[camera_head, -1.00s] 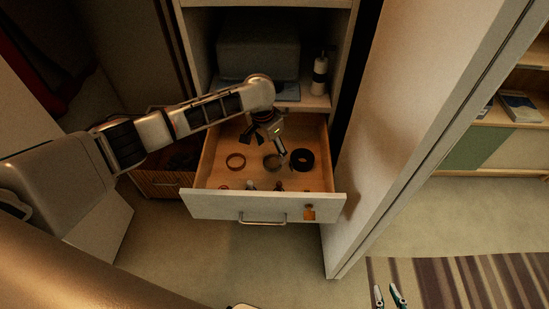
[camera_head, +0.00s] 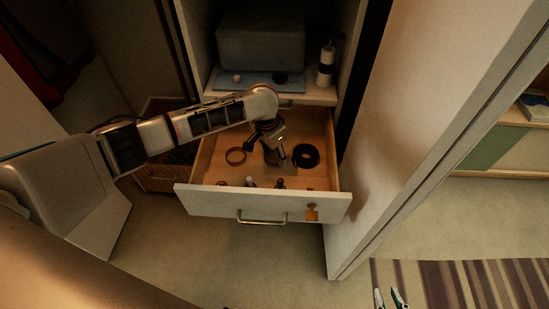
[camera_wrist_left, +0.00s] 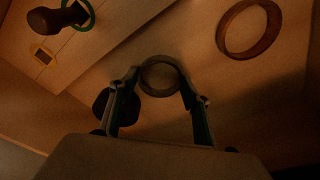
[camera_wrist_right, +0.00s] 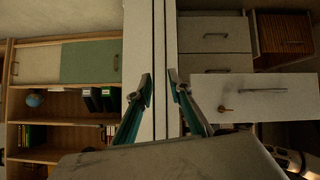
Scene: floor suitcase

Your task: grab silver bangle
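The silver bangle (camera_wrist_left: 160,92), a dull grey ring, lies flat on the open drawer's floor. In the left wrist view it sits between the fingertips of my left gripper (camera_wrist_left: 160,84). The fingers are open with a finger on each side of the ring; I cannot tell whether they touch it. In the head view my left gripper (camera_head: 266,152) reaches down into the drawer and mostly hides the bangle. My right gripper (camera_wrist_right: 160,79) is open and empty, far from the drawer; its tips (camera_head: 390,298) show at the bottom of the head view.
In the drawer (camera_head: 262,204), a brown ring (camera_head: 235,156) lies left of my gripper and a black ring (camera_head: 306,156) right. Small items stand near the drawer's front. A shelf above holds a grey box (camera_head: 262,38) and a bottle (camera_head: 326,66). A white panel (camera_head: 400,130) stands right.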

